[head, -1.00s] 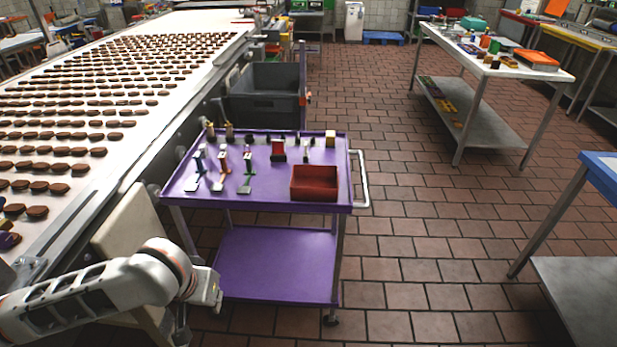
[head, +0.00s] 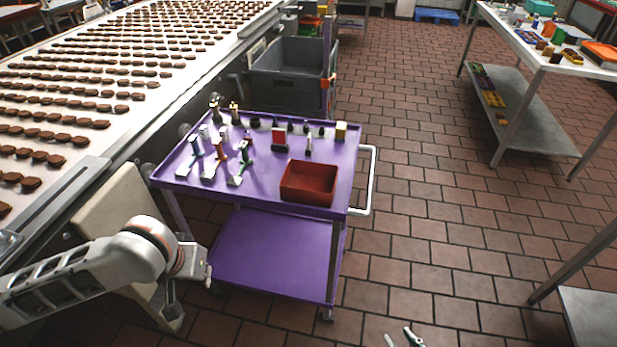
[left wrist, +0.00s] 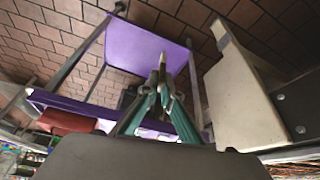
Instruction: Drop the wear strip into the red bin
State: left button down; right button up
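The red bin (head: 306,196) is an open box near the front right of the purple cart's top, and its inside looks empty. It also shows in the left wrist view (left wrist: 65,122). I cannot tell for sure which small part is the wear strip; a slim pale upright piece (head: 308,145) and a red block on a dark base (head: 279,139) stand behind the bin. My right gripper (head: 402,338) shows only fingertips at the bottom edge, apart and empty, right of the cart.
The purple cart (head: 262,160) also carries several scraper-like tools, dark knobs and a yellow block (head: 341,131). A conveyor (head: 100,60) with biscuits runs along the left. A grey crate (head: 290,75) stands behind the cart. Tiled floor (head: 430,210) to the right is clear.

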aim_at(303, 187)
jog(key=i+l+u, duration=0.25)
jog(key=l+u, duration=0.15)
jog(key=l, duration=0.35)
jog(key=i+l+u, duration=0.15)
jog(key=l+u, duration=0.2)
jog(key=l, duration=0.45)
jog(key=l+u, duration=0.4)
jog(key=l, duration=0.4)
